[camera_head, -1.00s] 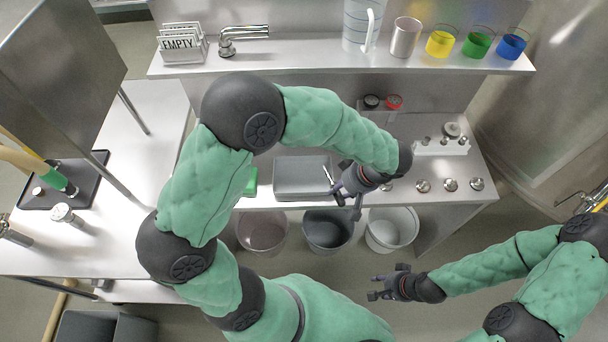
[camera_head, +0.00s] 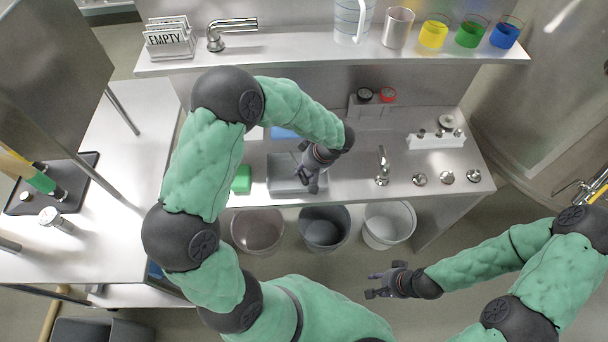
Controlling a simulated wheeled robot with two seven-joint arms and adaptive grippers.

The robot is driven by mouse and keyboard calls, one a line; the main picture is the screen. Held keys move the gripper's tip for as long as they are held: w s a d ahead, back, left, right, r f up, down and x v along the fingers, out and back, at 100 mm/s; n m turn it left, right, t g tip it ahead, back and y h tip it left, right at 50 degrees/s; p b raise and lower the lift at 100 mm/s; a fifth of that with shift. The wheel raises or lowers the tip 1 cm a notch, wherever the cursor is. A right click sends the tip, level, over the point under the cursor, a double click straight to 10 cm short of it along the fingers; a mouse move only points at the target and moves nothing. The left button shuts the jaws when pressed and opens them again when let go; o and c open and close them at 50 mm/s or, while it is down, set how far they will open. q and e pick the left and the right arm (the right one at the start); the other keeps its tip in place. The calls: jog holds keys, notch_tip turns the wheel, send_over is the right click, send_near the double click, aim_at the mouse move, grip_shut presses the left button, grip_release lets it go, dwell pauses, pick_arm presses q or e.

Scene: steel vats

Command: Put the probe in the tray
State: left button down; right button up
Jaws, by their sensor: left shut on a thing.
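The grey tray (camera_head: 290,188) lies near the front edge of the steel counter. My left gripper (camera_head: 303,176) is over the tray and points down toward it. It is shut on the probe, which is mostly hidden by the fingers; I cannot tell whether the probe touches the tray floor. My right gripper (camera_head: 370,286) is open and empty, in front of the counter and low on the right.
A green block (camera_head: 241,180) sits left of the tray, and a steel tap (camera_head: 382,168) stands to its right. A white rack (camera_head: 435,141) is further right. Several bins, including a white one (camera_head: 389,224), stand below the counter edge. Coloured beakers (camera_head: 470,33) stand on the shelf.

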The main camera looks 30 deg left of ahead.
pick_arm(q)
jog(key=f, duration=0.2)
jog(key=f+b, duration=0.1)
jog(key=shift+w+a+f, duration=0.15)
jog(key=shift+a+f, duration=0.15)
jog(key=shift+f, duration=0.1)
jog(key=c, duration=1.2)
grip_release()
jog(key=shift+f, duration=0.1)
jog(key=shift+d+r, duration=0.1)
jog(key=shift+r, duration=0.2)
jog(key=p+v, duration=0.3)
jog(key=v, duration=0.8)
jog(key=s+d+f+m+h, duration=0.2)
jog(key=s+d+f+h, duration=0.1)
jog(key=s+f, duration=0.2)
jog(key=s+d+f+m+h, duration=0.2)
jog(key=s+f, duration=0.4)
jog(key=f, duration=0.4)
jog(key=s+d+f+m+h, duration=0.3)
jog(key=s+d+f, duration=0.2)
jog(key=d+f, duration=0.1)
jog(key=shift+s+f+t+h, duration=0.3)
jog(key=shift+s+f, duration=0.1)
jog(key=shift+f, duration=0.3)
